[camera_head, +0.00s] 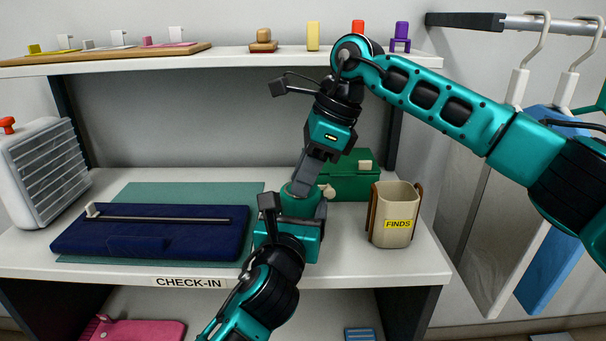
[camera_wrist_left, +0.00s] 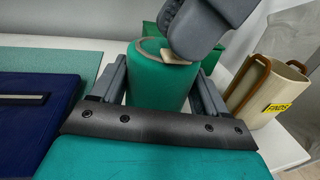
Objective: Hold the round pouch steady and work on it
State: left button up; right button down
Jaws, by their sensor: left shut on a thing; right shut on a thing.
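The round pouch is a green upright cylinder (camera_wrist_left: 157,88) with a tan seam around its top. In the head view its upper part (camera_head: 296,190) shows between my grippers. My left gripper (camera_wrist_left: 160,82) is shut around its sides, one finger on each side. It also shows in the head view (camera_head: 290,215). My right gripper (camera_head: 308,182) comes down from above onto the pouch's top edge. It is shut on a small tan tab (camera_wrist_left: 176,58) there, which its dark fingers partly cover. The pouch's base is hidden.
A beige FINDS cup (camera_head: 394,222) with brown handles stands close on the right. A green box (camera_head: 352,185) is behind the pouch. A navy flat case (camera_head: 150,238) lies on a teal mat (camera_head: 190,193) at left. An upper shelf (camera_head: 230,58) overhangs the back.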

dwell(0.3)
jog(key=c, duration=1)
grip_release()
jog(key=shift+o, duration=0.2)
jog(key=v, duration=1.2)
pick_arm(q)
jog(key=o, duration=1)
jog(key=shift+o, duration=0.2)
pick_arm(e)
jog(key=shift+r, duration=0.1)
